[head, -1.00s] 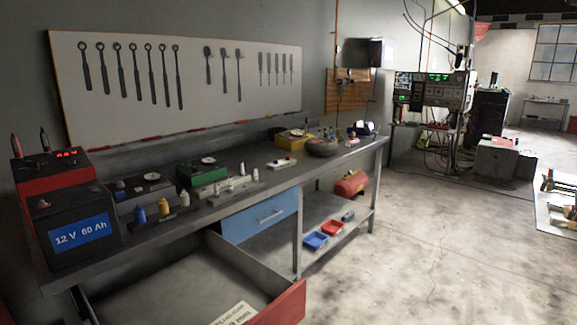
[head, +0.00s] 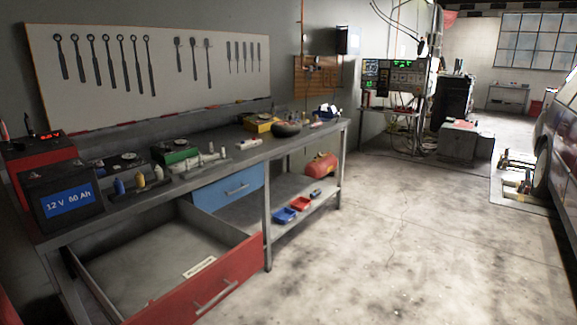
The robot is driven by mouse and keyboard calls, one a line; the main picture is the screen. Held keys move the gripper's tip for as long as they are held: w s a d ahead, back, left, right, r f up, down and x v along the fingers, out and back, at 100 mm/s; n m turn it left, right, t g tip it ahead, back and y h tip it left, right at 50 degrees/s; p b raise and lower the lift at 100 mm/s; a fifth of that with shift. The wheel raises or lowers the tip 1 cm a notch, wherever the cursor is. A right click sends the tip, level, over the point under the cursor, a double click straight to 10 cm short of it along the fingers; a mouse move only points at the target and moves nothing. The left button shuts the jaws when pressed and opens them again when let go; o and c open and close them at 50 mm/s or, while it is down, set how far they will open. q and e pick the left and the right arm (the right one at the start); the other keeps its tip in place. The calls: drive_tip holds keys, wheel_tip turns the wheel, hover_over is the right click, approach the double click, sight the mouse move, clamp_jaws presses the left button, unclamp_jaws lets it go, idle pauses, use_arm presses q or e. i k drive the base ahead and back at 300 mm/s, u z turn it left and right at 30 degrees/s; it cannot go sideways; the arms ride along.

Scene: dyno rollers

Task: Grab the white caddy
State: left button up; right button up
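At the far right end of the workbench (head: 215,167) stands a small whitish and dark blue item (head: 328,111) with upright bits on it. It is too small to tell whether this is the white caddy. No other clear white caddy shows. Neither of my grippers is in view.
An open red-fronted drawer (head: 205,290) juts out from the bench at lower left. A battery (head: 62,205) and several tools crowd the bench top. Red and blue bins (head: 285,215) sit on the lower shelf. A car (head: 562,140) stands at right. The middle floor (head: 400,230) is clear.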

sight(250, 143)
drive_tip(key=z, duration=0.6)
drive_tip(key=i, duration=1.75)
drive_tip(key=z, duration=0.25)
drive_tip(key=i, duration=1.95)
drive_tip(key=u, duration=1.75)
drive_tip(key=i, duration=1)
drive_tip(key=u, duration=0.75)
